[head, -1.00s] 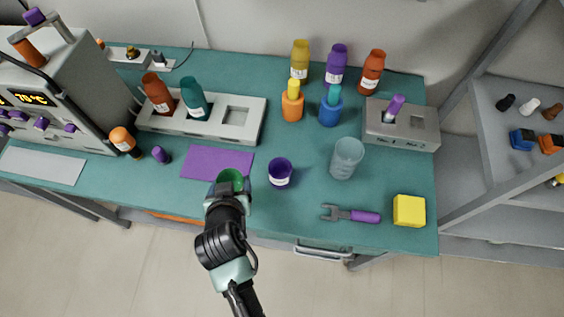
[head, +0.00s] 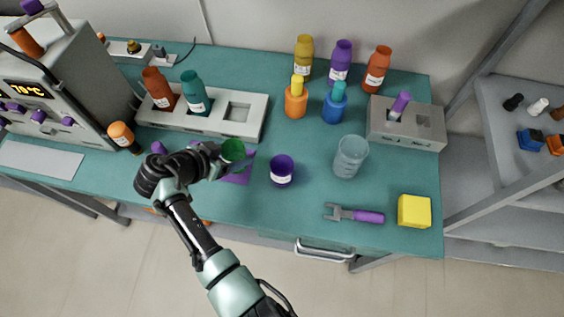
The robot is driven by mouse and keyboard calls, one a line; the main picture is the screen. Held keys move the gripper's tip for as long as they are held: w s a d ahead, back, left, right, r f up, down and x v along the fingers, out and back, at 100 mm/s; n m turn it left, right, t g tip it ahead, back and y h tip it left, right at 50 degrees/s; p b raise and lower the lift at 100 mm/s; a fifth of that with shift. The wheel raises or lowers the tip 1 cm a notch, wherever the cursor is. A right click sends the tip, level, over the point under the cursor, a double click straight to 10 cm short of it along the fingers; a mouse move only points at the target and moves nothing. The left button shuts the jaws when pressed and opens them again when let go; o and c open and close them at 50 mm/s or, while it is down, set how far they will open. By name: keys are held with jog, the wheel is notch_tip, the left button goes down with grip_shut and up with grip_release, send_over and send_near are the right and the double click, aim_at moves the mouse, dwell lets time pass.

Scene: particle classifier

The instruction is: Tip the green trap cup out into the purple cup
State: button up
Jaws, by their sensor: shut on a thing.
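The green trap cup (head: 232,150) is held in my gripper (head: 224,156), above the purple mat. My gripper reaches it from the left and is shut on it. The cup's open top faces up and it looks close to upright; its contents cannot be made out. The purple cup (head: 281,171) stands upright on the bench to the right of the green cup, with a white label on its front. The two cups are apart.
The purple mat (head: 237,177) lies under my gripper, partly hidden. A clear beaker (head: 350,157) stands right of the purple cup. A grey rack (head: 252,126) with bottles is behind. A purple-handled tool (head: 355,215) and yellow block (head: 414,211) lie front right.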

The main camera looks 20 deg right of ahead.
aim_at(282, 172)
jog(key=shift+r, duration=0.15)
jog(key=shift+s+d+r+y+p, duration=0.3)
jog(key=shift+d+p, duration=0.05)
jog(key=shift+p, duration=0.85)
jog(key=s+d+r+m+t+y+p, duration=0.3)
jog(key=d+t+y+p, duration=0.1)
jog(key=p, duration=0.3)
jog(key=shift+d+r+y, duration=0.3)
jog(key=shift+y, duration=0.5)
jog(key=shift+s+d+r+m+t+y+b, duration=0.1)
jog(key=shift+r+m+t+y+b, duration=0.15)
jog(key=shift+m+t+y+b, duration=0.4)
jog(key=shift+d+f+t+y+b, duration=0.1)
jog(key=shift+f+t+y+b, duration=0.35)
jog(key=shift+b, duration=1.8)
jog(key=shift+s+d+r+m+t+y+b, duration=0.15)
jog(key=shift+m+t+y+b, duration=0.35)
jog(key=shift+b, duration=1.3)
